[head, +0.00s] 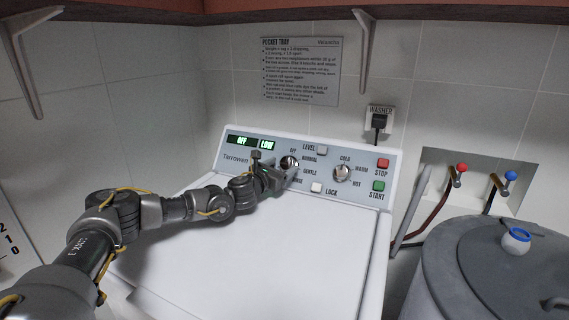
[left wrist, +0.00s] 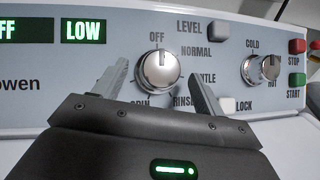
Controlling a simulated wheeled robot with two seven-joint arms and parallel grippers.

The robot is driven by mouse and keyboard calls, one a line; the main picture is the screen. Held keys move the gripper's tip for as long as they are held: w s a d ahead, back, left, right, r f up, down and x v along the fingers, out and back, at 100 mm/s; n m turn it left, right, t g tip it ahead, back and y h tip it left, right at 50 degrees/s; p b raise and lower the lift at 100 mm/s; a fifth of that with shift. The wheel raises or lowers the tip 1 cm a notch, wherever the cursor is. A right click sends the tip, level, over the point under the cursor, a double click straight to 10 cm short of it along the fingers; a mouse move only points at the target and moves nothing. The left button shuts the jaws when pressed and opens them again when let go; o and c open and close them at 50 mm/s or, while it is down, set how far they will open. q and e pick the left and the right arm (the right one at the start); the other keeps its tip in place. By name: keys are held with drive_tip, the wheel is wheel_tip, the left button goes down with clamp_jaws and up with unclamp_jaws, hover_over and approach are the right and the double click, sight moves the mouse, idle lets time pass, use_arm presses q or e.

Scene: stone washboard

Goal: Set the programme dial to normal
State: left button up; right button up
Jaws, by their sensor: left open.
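The programme dial (left wrist: 158,70) is a round silver knob on the washer's control panel, with OFF, NORMAL, GENTLE, RINSE and SPIN around it. Its pointer line is at the top, by OFF. In the head view the dial (head: 289,163) is partly hidden by my left gripper (head: 283,176). In the left wrist view my left gripper (left wrist: 158,90) is open, with one finger on each side of the dial. I cannot tell whether the fingers touch it. The fingers cover part of the GENTLE lettering. My right gripper is not in view.
The temperature dial (head: 342,173) is to the right, with the red STOP button (head: 382,164) and green START button (head: 378,186) beyond. LEVEL (head: 322,150) and LOCK (head: 316,188) buttons sit close to the programme dial. The display (head: 250,143) reads OFF and LOW. The white washer lid (head: 300,235) is clear.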

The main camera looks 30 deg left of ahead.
sight(286, 163)
use_arm(q)
drive_tip(key=shift+w+d, duration=0.15)
drive_tip(key=shift+w, duration=0.95)
drive_tip(key=shift+c, duration=0.3)
drive_tip(key=c, duration=0.9)
